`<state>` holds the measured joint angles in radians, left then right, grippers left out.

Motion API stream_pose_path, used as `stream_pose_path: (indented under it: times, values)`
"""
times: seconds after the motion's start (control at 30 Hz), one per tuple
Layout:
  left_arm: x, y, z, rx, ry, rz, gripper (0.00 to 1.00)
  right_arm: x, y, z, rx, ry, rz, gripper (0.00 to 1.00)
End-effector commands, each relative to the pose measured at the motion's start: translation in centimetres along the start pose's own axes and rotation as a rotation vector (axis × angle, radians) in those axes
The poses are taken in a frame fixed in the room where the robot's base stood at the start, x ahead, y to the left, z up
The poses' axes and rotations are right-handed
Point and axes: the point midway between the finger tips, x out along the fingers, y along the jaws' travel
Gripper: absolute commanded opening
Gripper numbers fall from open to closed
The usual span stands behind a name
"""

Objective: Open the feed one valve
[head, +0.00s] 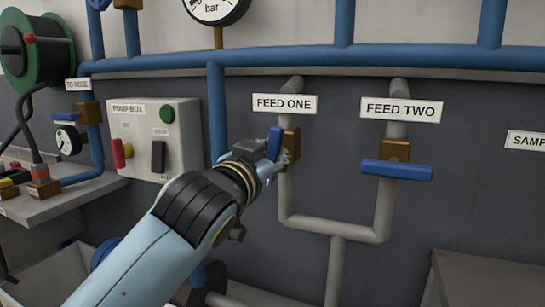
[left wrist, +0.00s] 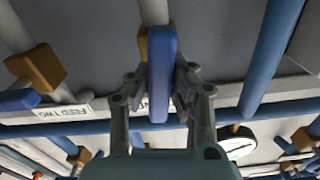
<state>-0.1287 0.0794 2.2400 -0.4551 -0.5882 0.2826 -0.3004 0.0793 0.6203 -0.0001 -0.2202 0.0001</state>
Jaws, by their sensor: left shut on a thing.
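The feed one valve has a brown body (head: 291,145) on a grey vertical pipe under the FEED ONE sign (head: 284,104). Its blue handle (head: 274,143) stands roughly upright, along the pipe. My left gripper (head: 280,160) is at this handle, its fingers partly hidden by the wrist in the head view. In the left wrist view the blue handle (left wrist: 162,75) lies between the two fingers of my left gripper (left wrist: 160,88), which are shut on it from both sides. My right gripper is in neither view.
The feed two valve's blue handle (head: 397,170) lies across its pipe, to the right. A pump box (head: 186,140) with a red switch and green button stands left. Blue pipes (head: 270,62) run above. A grey ledge (head: 490,275) is at lower right.

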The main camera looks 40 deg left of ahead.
Motion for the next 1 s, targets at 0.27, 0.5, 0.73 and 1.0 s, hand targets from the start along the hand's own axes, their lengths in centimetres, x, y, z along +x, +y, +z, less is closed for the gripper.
stream_pose_path:
  times: [0.27,0.5,0.73,1.0]
  values:
    - [-0.03,0.05,0.43,-0.015,-0.011,0.001,0.0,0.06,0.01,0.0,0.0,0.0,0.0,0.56]
    - [-0.03,0.05,0.46,-0.013,-0.012,0.001,0.22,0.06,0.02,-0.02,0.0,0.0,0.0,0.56]
    - [-0.02,0.02,0.24,-0.012,-0.006,0.0,0.44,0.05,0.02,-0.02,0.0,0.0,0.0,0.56]
    - [-0.51,0.03,0.16,-0.013,-0.004,0.0,0.44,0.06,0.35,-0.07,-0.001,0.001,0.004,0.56]
